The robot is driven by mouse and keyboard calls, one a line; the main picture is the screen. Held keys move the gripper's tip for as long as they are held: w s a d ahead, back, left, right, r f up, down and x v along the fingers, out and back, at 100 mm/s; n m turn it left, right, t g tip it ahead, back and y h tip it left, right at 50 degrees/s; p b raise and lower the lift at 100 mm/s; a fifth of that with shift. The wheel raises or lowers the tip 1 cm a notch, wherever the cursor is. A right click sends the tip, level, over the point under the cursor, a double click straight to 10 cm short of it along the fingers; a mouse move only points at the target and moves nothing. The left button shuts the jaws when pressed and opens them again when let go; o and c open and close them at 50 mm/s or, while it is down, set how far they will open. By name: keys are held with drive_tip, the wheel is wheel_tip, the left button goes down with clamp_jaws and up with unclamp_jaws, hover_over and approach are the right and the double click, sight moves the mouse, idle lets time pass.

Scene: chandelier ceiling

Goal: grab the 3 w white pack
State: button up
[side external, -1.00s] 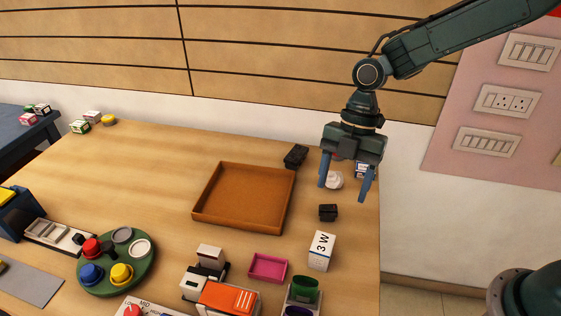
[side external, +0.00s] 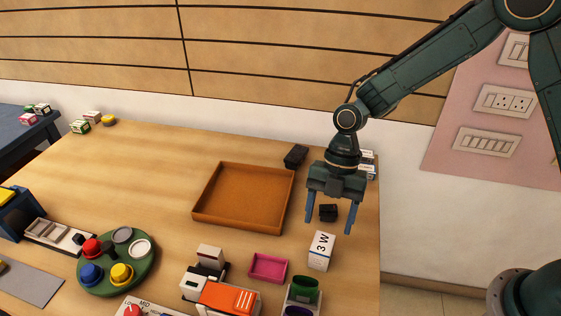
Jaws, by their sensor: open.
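A small black block (side external: 328,212) shows between the fingers, behind the pack. I cannot tell the exact height of the fingertips above the table.
An empty brown tray (side external: 212,215) lies left of my gripper. A pink tray (side external: 268,267), an orange and white box (side external: 228,298) and a green and purple holder (side external: 304,290) stand near the pack. A dark object (side external: 295,156) and white boxes (side external: 367,160) are behind my gripper.

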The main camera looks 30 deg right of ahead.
sight(323, 242)
drive_tip(key=shift+x, duration=1.55)
drive_tip(key=shift+f, duration=0.1)
drive_tip(key=shift+x, duration=2.5)
drive_tip(key=shift+s+a, duration=0.15)
drive_tip(key=shift+c, duration=0.4)
drive_tip(key=c, duration=1)
